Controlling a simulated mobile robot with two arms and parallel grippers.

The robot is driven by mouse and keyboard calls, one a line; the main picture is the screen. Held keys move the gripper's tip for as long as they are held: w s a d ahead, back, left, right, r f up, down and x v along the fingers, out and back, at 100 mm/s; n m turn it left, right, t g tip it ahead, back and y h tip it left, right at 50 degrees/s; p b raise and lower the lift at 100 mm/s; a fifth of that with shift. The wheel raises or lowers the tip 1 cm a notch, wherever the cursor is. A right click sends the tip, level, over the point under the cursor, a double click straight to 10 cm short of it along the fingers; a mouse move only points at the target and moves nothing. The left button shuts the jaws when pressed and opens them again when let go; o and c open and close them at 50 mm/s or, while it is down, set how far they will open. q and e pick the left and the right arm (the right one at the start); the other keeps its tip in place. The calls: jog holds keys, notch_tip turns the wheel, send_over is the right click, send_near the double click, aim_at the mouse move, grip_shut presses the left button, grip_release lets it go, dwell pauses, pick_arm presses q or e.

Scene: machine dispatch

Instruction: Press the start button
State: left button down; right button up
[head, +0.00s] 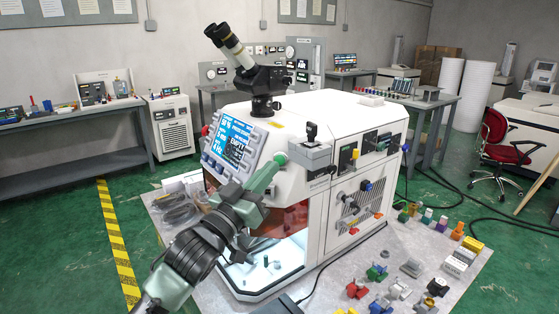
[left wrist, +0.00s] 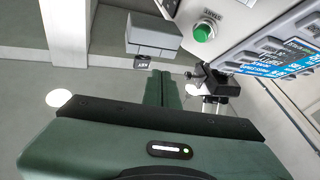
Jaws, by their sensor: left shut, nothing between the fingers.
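The machine (head: 330,120) is a white cabinet with a blue display (head: 234,138) on its slanted front. My left gripper (head: 281,159) is shut and empty, close to the front corner of the machine, right of the display. In the left wrist view its closed fingers (left wrist: 160,78) point toward the panel, below and left of the button and apart from it. In the head view the green button is not discernible. My right gripper is not in view.
A grey box (head: 311,155) with a dark knob juts from the machine's corner near my fingers. A microscope-like eyepiece (head: 248,70) stands on top. Several coloured parts (head: 377,273) lie on the table (head: 430,255) at right.

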aim_at(280, 160)
pick_arm(q)
jog(key=shift+d+r, duration=0.1)
jog(key=shift+r, duration=0.15)
jog(key=w+d+f+b, duration=0.1)
jog(key=w+f+b, duration=0.2)
jog(key=w, duration=0.5)
jog(key=shift+d+b, duration=0.15)
jog(key=shift+b, duration=0.35)
jog(key=shift+w, duration=0.1)
dwell(0.4)
jog(key=shift+w, duration=0.15)
dwell(1.2)
jog(key=shift+w+d, duration=0.1)
jog(key=shift+w, duration=0.15)
